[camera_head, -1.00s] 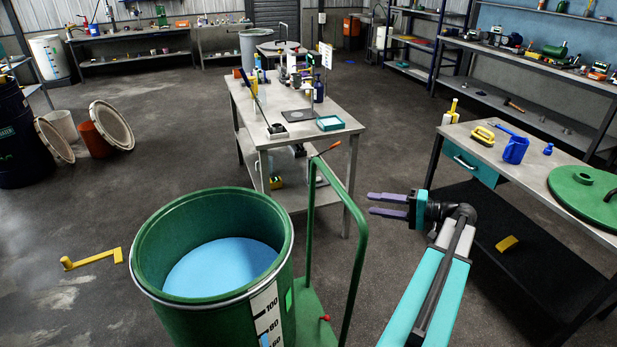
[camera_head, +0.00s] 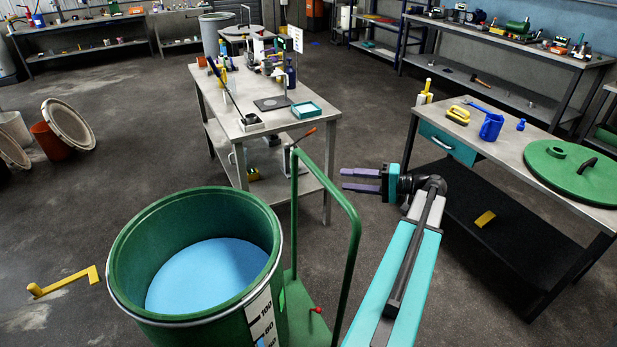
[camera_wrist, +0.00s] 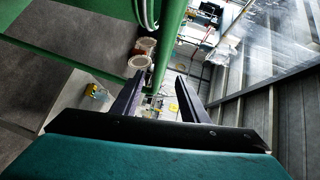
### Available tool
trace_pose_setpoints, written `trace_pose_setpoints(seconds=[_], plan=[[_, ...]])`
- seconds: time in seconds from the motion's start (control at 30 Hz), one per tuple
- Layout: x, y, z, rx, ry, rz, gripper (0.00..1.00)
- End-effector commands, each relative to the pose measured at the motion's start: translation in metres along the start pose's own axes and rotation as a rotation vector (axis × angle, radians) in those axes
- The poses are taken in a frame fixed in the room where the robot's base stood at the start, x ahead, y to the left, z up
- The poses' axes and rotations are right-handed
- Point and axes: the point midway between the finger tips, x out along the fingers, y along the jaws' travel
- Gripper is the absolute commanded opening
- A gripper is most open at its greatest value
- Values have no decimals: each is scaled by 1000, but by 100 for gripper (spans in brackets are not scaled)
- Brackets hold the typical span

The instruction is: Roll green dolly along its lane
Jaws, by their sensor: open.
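The green dolly (camera_head: 306,312) carries a green drum (camera_head: 130,250) with pale blue liquid in it and a white level scale on its side. The dolly's wheels are hidden.
A yellow crank-shaped piece (camera_head: 62,282) lies on the floor at left. A cluttered steel table (camera_head: 225,115) stands behind the dolly. A workbench with a green lid (camera_head: 575,172) stands at right. Open floor lies at left.

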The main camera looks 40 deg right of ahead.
Motion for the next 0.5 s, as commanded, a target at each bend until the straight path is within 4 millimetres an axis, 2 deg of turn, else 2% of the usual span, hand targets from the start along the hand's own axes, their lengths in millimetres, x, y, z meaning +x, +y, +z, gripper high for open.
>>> trace_pose_setpoints(seconds=[0.27, 0.5], plan=[[19, -2, 1, 1, -4, -1, 40], [52, -3, 1, 0, -5, -1, 40]])
